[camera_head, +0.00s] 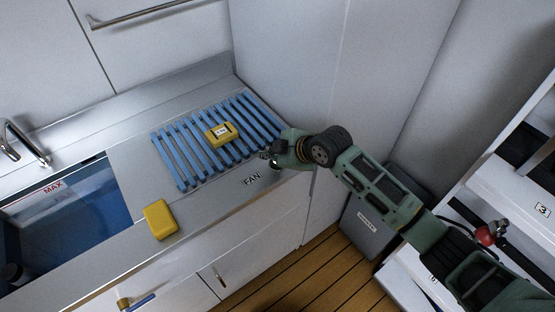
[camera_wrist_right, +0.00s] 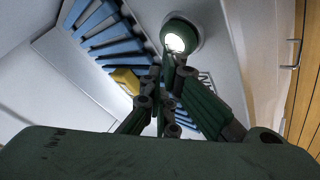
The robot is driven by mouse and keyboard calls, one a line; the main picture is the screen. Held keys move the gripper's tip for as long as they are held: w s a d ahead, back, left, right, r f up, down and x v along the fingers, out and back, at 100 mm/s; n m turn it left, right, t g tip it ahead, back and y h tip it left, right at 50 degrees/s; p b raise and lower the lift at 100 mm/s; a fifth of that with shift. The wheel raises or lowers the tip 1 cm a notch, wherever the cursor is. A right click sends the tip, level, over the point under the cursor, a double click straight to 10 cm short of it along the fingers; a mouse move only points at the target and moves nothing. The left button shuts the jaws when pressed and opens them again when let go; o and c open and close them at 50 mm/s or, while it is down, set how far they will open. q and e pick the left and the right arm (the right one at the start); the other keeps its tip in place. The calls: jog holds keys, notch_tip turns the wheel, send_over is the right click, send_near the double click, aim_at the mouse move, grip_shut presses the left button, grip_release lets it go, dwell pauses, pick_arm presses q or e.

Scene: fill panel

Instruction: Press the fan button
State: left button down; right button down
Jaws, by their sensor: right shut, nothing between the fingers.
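The fan button (camera_wrist_right: 180,36) is a round green knob with a bright white lit centre, set in the metal counter in the right wrist view. The FAN label (camera_head: 251,179) is on the counter in the head view, just left of and below my right gripper (camera_head: 268,157); the button itself is hidden there by the gripper. In the right wrist view my right gripper (camera_wrist_right: 171,64) is shut and empty, its fingertips overlapping the button's lower edge. I cannot tell whether they touch it. My left gripper is not in view.
A blue slatted rack (camera_head: 178,160) holding a yellow box (camera_head: 221,134) lies just left of the gripper. A yellow block (camera_head: 160,219) sits near the counter's front edge. A blue sink (camera_head: 75,215) is at the left. A tall white wall panel (camera_head: 330,70) stands behind.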

aim_at(272, 164)
jog(key=shift+f, duration=0.35)
dwell(0.5)
jog(key=shift+r+p, duration=0.6)
jog(key=shift+r, duration=0.25)
notch_tip(272, 164, up, 6)
jog(key=p, duration=0.5)
